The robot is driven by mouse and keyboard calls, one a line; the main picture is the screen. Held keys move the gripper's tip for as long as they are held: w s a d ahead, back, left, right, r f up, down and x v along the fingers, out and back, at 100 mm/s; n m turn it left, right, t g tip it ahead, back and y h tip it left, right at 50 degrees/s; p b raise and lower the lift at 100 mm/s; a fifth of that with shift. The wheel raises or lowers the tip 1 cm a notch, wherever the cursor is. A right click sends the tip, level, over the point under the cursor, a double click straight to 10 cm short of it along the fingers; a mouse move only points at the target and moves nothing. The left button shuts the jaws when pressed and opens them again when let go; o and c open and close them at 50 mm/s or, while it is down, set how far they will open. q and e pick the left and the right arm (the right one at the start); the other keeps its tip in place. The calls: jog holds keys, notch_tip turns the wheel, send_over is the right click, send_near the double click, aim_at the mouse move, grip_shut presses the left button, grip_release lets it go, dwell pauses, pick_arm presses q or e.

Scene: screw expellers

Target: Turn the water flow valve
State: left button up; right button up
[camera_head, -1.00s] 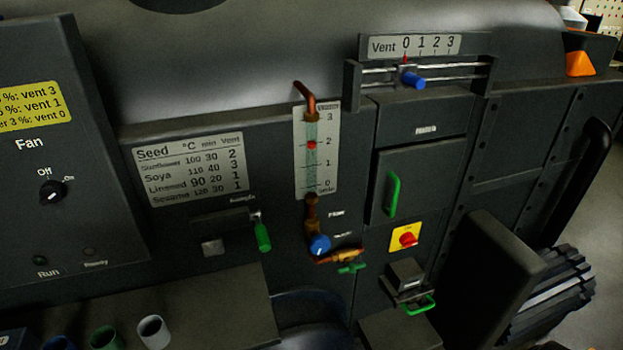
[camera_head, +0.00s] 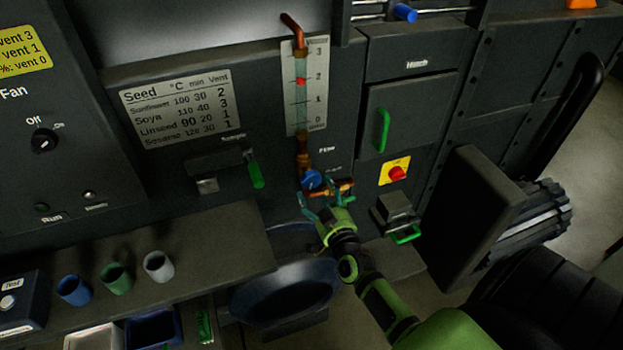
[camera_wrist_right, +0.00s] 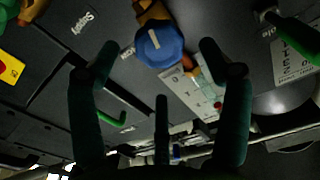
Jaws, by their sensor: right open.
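The blue flow knob (camera_head: 312,180) with a pale pointer line sits on the brass pipe under the flow gauge, by the word "Flow". In the right wrist view the knob (camera_wrist_right: 160,45) shows ahead, between the fingertips in the picture, with no clear contact. My right gripper (camera_head: 322,202) is open and empty just below the knob; its spread fingers (camera_wrist_right: 158,52) frame it. A brass tap with a green handle (camera_head: 345,195) beside the knob is partly hidden by the gripper. The gauge (camera_head: 302,105) has its red float near 2. My left gripper is out of view.
A green sample lever (camera_head: 256,175) is left of the knob. A red knob on a yellow plate (camera_head: 396,173) and a green-handled drawer (camera_head: 404,234) are to the right. A dark round bowl (camera_head: 285,292) lies below. Cups (camera_head: 116,278) stand on the left shelf.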

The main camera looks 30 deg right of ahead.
aim_at(312, 183)
jog(key=x, duration=0.5)
jog(key=shift+w, duration=0.3)
jog(key=c, duration=1.2)
